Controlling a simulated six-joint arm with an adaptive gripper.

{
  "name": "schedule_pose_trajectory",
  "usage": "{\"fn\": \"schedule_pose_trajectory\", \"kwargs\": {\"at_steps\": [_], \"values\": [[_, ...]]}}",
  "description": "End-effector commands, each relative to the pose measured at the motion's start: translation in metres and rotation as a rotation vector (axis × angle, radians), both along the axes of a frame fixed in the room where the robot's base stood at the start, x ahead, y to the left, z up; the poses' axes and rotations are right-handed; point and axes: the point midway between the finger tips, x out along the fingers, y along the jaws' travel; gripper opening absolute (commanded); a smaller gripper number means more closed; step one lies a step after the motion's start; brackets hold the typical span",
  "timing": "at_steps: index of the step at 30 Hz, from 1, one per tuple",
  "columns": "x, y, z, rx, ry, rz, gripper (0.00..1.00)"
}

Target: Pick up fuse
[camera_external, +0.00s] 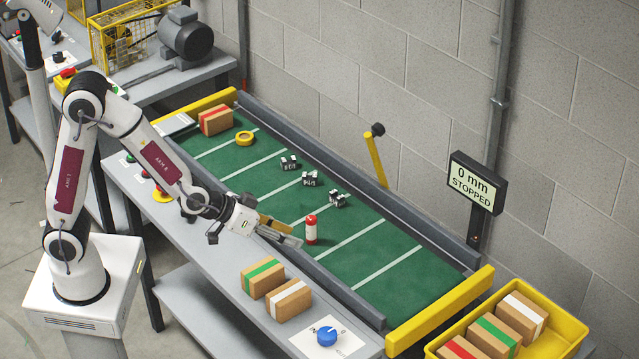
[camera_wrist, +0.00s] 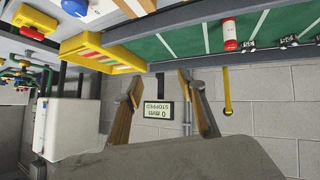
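The fuse (camera_external: 311,230) is a small red and white cylinder standing upright on the green conveyor belt. It also shows in the wrist view (camera_wrist: 229,33), near the top right, outside the space between my fingers. My gripper (camera_external: 294,232) is just left of the fuse in the external view, its fingers pointing toward the belt's right end. The fingers are apart in the wrist view (camera_wrist: 159,82), with nothing between them except the distant wall and display. I cannot tell the exact gap or height difference between fingertips and fuse.
Several small black parts (camera_external: 310,178) lie farther back on the belt, with a yellow tape roll (camera_external: 244,138). A grey rail (camera_external: 318,275) edges the near side. Cardboard boxes (camera_external: 288,300) stand on the front ledge. The belt right of the fuse is clear.

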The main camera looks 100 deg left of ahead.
Motion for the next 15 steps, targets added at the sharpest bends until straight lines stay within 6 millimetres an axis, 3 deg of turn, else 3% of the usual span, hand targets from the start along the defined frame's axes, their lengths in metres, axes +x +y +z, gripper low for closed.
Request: {"fn": "schedule_pose_trajectory", "kwargs": {"at_steps": [15], "values": [[0.014,0.080,-0.069,0.126,-0.062,0.217,0.40]]}}
